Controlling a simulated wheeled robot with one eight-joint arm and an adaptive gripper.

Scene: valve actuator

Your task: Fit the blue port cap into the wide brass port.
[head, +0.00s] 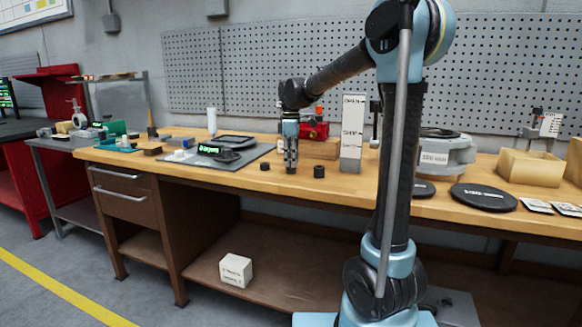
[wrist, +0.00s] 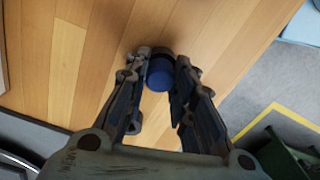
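The blue port cap (wrist: 160,76) shows in the wrist view between the two fingertips of my gripper (wrist: 162,66), with a dark part at its far end. The fingers lie close against both sides of it, and my gripper looks shut on it. I cannot make out the wide brass port in either view.
Small dark cylinders stand right (head: 319,171) and left (head: 264,166) of my gripper. A white labelled block (head: 351,135) stands farther right. A dark mat (head: 222,156) with a green display lies left. Bare bench (wrist: 100,45) surrounds the fingertips; its edge is near.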

